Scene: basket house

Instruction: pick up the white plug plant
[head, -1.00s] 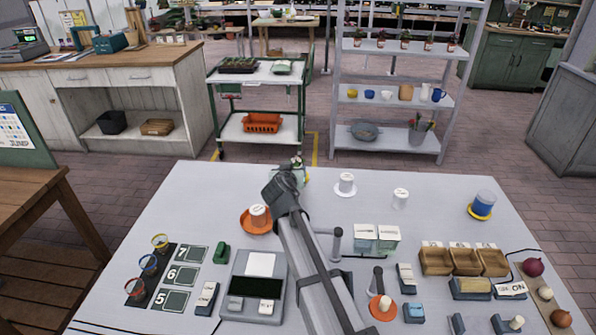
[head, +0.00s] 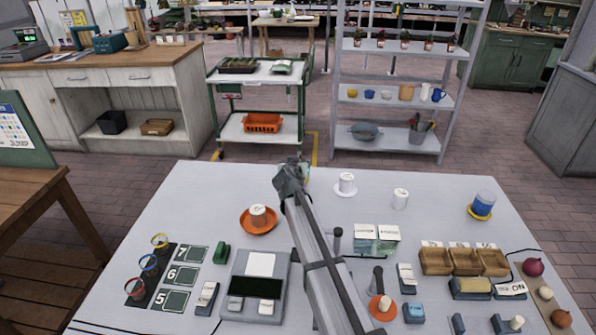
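My gripper (head: 289,178) is over the far edge of the white table (head: 205,185), at the end of my arm. I see it from behind, so its fingertips and their opening are hidden. A small pale green and whitish thing (head: 304,172) shows at the gripper's right side, mostly covered by it. It may be the white plug plant, but too little shows to tell. I cannot tell whether the gripper touches it. No other thing on the table is clearly a white plug plant.
To the right are a cup on a white saucer (head: 346,192), another white cup (head: 400,198) and a blue cup (head: 482,204). A scale (head: 240,309) stands near the front.

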